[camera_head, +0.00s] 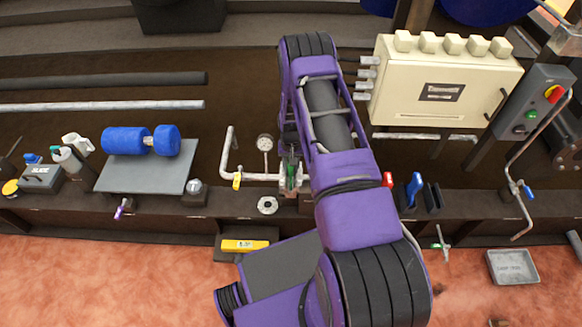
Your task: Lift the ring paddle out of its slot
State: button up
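My gripper (290,168) is small in the view, beside the pipe fitting with a green part (291,177). My own purple arm partly hides it, and I cannot tell whether its fingers are open or shut. I cannot be sure which thing is the ring paddle. A grey metal ring (267,205) with a centre hole lies on the bench front, left of and below my gripper. A blue upright paddle-like piece (414,189) and a dark one (433,197) stand on the bench right of my arm. No slot shows clearly.
A white pipe (229,152) and a round gauge (265,142) stand close left of my gripper. A cream cabinet (450,85) is at right. A grey plate (135,177) has blue rollers (126,140). A yellow level (244,245) and a grey tray (512,267) are in front.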

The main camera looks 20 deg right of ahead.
grip_shut()
dwell(1.1)
jog(key=shift+r+p, duration=2.85)
jog(key=shift+r, duration=2.7)
jog(key=shift+r, duration=0.1)
jog(key=shift+r+p, duration=1.2)
jog(key=shift+r, duration=1.2)
